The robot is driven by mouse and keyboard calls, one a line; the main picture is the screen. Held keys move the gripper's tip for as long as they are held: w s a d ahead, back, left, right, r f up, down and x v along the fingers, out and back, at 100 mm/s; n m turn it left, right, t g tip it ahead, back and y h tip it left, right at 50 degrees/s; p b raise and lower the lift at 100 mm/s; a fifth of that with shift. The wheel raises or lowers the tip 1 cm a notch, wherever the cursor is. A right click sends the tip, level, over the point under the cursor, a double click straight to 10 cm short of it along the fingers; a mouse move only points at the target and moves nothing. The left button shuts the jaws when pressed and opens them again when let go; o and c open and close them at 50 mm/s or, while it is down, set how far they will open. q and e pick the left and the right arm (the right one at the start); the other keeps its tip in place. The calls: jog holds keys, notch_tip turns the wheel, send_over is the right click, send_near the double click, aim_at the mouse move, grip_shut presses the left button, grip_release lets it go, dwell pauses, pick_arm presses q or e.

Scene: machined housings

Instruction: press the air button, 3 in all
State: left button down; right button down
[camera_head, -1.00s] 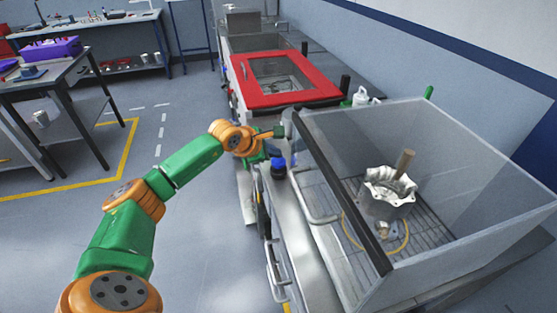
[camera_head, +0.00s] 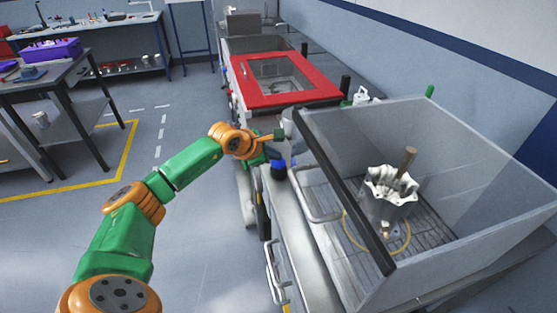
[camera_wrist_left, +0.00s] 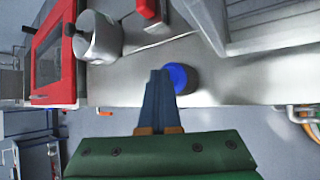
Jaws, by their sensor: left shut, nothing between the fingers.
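The blue round button (camera_head: 279,171) sits on the steel front ledge left of the clear-walled cabinet. It also shows in the left wrist view (camera_wrist_left: 180,76). My left gripper (camera_head: 279,155) is over the button, partly covering it. In the left wrist view the closed fingers (camera_wrist_left: 160,74) overlap the button's left side; whether they touch it I cannot tell. The gripper is shut and empty. A pale machined housing (camera_head: 388,190) with a brown stick stands in the cabinet, above a brass fitting and a yellow hose loop. My right gripper is out of view.
The clear cabinet (camera_head: 470,125) has a dark front edge and a handle (camera_head: 312,200) near the button. A red-framed lid (camera_head: 300,92) lies beyond it. A grey rounded part (camera_wrist_left: 98,38) stands beside the fingers. Open floor lies left of the bench.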

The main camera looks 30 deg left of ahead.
aim_at(275, 163)
pick_arm(q)
jog(key=shift+f, duration=0.25)
jog(key=shift+r, duration=0.1)
dwell(0.3)
jog(key=shift+r+p, duration=0.7)
jog(key=shift+r, duration=0.4)
notch_tip(275, 163, up, 5)
jog(key=p, duration=0.3)
jog(key=shift+p, duration=0.3)
dwell(1.8)
